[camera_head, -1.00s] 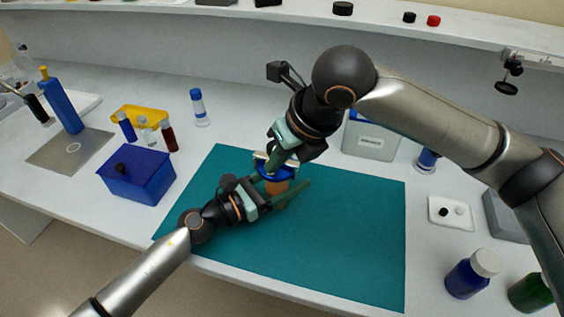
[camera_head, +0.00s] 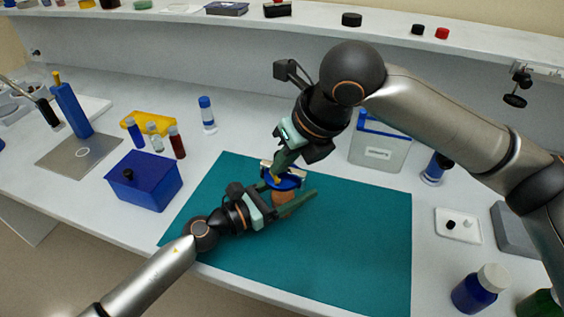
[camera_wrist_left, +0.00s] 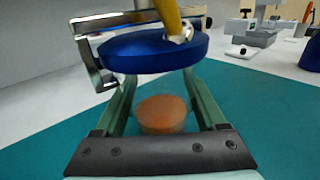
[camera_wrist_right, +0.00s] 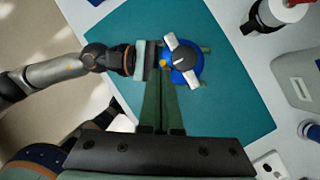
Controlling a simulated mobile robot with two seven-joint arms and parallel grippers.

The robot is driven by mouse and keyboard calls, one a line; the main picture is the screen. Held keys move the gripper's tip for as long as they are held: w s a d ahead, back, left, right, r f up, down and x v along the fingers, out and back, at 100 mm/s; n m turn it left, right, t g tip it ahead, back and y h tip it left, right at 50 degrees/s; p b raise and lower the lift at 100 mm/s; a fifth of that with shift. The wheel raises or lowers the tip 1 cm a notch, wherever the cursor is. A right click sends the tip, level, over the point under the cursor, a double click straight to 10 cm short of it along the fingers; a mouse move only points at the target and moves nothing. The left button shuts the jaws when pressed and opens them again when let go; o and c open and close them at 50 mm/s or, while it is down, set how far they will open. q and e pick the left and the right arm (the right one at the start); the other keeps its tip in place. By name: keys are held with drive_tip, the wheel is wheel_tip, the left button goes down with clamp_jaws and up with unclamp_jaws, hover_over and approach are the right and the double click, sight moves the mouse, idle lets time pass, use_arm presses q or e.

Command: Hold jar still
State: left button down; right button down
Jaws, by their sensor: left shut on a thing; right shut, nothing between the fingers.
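A small clear jar with orange-brown contents (camera_head: 283,197) stands on the teal mat (camera_head: 350,250). It also shows in the left wrist view (camera_wrist_left: 162,115), between the fingers. A blue lid (camera_wrist_left: 150,50) sits on top, with a metal clamp bar (camera_wrist_right: 182,60) across it. My left gripper (camera_head: 290,201) is shut on the jar from the side, its fingers around the body below the lid. My right gripper (camera_wrist_right: 160,80) is shut and empty, its fingertips close beside the lid at a yellow piece (camera_wrist_right: 163,63). Whether they touch it is unclear.
A blue box (camera_head: 143,182) and several vials stand left of the mat. A lidded container (camera_head: 380,152) stands behind it. A white tray (camera_head: 458,226) and a blue bottle (camera_head: 474,293) are at right. The mat's front and right are clear.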

drive_tip(key=s+r, duration=0.3)
drive_tip(key=r, duration=0.8)
drive_tip(key=shift+s, duration=0.4)
use_arm(q)
unclamp_jaws()
